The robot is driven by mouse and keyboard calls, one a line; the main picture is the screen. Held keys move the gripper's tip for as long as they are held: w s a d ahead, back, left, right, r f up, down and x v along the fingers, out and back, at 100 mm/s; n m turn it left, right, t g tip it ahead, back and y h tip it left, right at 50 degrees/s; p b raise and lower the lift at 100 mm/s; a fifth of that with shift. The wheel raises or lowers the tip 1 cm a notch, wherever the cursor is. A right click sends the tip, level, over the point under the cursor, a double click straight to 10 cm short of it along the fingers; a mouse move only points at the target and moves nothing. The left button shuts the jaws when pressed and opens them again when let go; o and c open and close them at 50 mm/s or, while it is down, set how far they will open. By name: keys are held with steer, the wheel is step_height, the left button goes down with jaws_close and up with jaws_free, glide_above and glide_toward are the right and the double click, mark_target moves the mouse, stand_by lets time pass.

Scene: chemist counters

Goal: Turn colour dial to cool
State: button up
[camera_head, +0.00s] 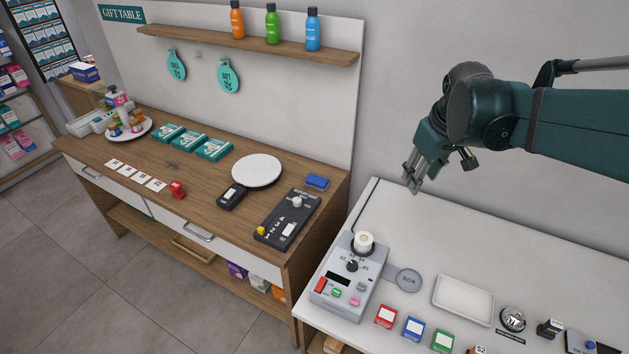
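My gripper (412,184) hangs in the air over the back left of the white counter, fingers pointing down, touching nothing. Its fingers look close together, but the gap is too small to judge. Below and left of it, a grey device (333,304) stands on the white counter, with a black knob (352,266), a dark display and red, pink and green buttons. On the wooden table, a dark panel (274,232) carries a pale knob (297,202) and a yellow part. Markings are too small to read, so I cannot tell which knob is the colour dial or its setting.
A round white item (363,241) sits at the grey device's back. The counter's back strip is clear.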

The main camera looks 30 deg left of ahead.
steer(key=w+a+f+n+g, duration=0.1)
steer(key=w+a+f+n, duration=0.2)
steer(key=a, duration=0.7)
steer(key=n+g+h+p, duration=0.1)
steer(key=n+g+p, duration=0.15)
steer(key=n, duration=0.35)
glide_toward(297, 199)
steer(key=shift+d+f+t, duration=0.2)
steer(key=shift+d+t, duration=0.05)
steer(key=shift+d, duration=0.05)
steer(key=shift+s+a+f+n, duration=0.25)
steer(key=shift+a+f+n, duration=0.05)
steer(key=shift+a+f, duration=0.15)
steer(key=shift+f, duration=0.1)
steer(key=shift+w+f, duration=0.1)
steer(key=shift+f, duration=3.65)
steer(key=shift+c, duration=0.5)
steer(key=c, duration=0.8)
